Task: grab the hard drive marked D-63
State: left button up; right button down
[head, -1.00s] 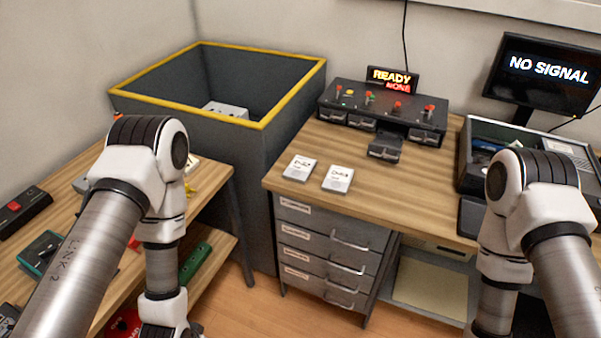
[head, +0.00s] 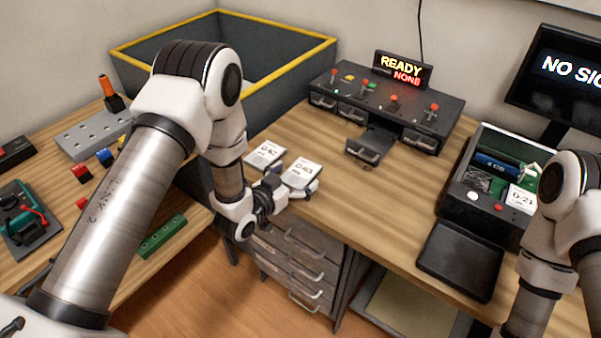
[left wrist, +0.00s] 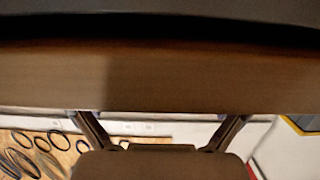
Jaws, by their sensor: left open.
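The drive marked D-63 (head: 302,173) is a flat white-labelled block near the front left corner of the desk. A similar drive (head: 265,153), its label seeming to read D-42, lies just left of it. My left gripper (head: 292,184) is open at the desk's front edge, its fingers low and close to the near side of the D-63 drive. Whether they straddle it I cannot tell. In the left wrist view both spread fingers (left wrist: 158,125) show with a wooden edge beyond; no drive is clear there. My right gripper is out of view.
A black dock (head: 385,105) with switches and a protruding drawer stands behind, below a sign reading READY NONE (head: 402,68). A dark box (head: 480,205) with another labelled drive (head: 521,198) is at right. A yellow-rimmed bin (head: 290,62) stands behind left. The mid-desk is clear.

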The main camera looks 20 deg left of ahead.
pick_arm(q)
jog(key=shift+d, duration=0.15)
jog(key=shift+s, duration=0.1)
jog(key=c, duration=1.4)
jog(key=shift+o, duration=0.2)
jog(key=shift+r, duration=0.1)
